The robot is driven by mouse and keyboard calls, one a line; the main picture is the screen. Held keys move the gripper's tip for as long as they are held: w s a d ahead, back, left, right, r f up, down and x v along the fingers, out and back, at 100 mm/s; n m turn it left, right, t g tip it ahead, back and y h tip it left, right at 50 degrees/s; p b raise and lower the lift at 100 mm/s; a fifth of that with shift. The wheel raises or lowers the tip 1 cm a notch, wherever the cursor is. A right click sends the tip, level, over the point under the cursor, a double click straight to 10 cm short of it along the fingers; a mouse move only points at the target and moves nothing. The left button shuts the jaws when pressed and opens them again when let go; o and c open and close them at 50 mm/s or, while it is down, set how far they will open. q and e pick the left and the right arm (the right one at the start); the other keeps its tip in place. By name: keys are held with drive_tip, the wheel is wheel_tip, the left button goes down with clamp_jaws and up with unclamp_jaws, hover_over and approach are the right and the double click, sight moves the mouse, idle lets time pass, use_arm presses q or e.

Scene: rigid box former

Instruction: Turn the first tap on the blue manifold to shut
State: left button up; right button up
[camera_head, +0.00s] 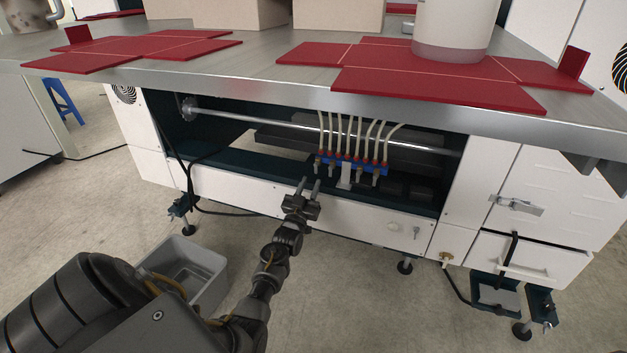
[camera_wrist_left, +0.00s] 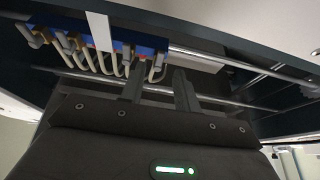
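The blue manifold (camera_head: 374,168) sits in the open bay under the table, with pale hoses rising from red fittings on its top and several brass taps along its front. It also shows at the top of the left wrist view (camera_wrist_left: 120,37). The leftmost tap (camera_head: 317,167) is at the manifold's left end in the head view. My left gripper (camera_head: 310,186) is open and empty, its two fingers pointing up toward that end, just short of it. In the left wrist view the open fingers (camera_wrist_left: 160,88) reach toward the end taps; contact cannot be told. My right gripper is out of view.
A steel table edge (camera_head: 240,82) overhangs the bay, with red flat box blanks (camera_head: 440,75) on top. A metal rod (camera_head: 235,116) crosses the bay behind the manifold. A white lower panel (camera_head: 250,193) fronts the bay. A grey bin (camera_head: 205,262) stands on the floor.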

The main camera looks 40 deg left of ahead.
sight(316, 170)
use_arm(q)
drive_tip(key=shift+b+x, duration=0.5)
drive_tip(key=shift+x, duration=1.6)
drive_tip(key=shift+c, duration=0.3)
clamp_jaws()
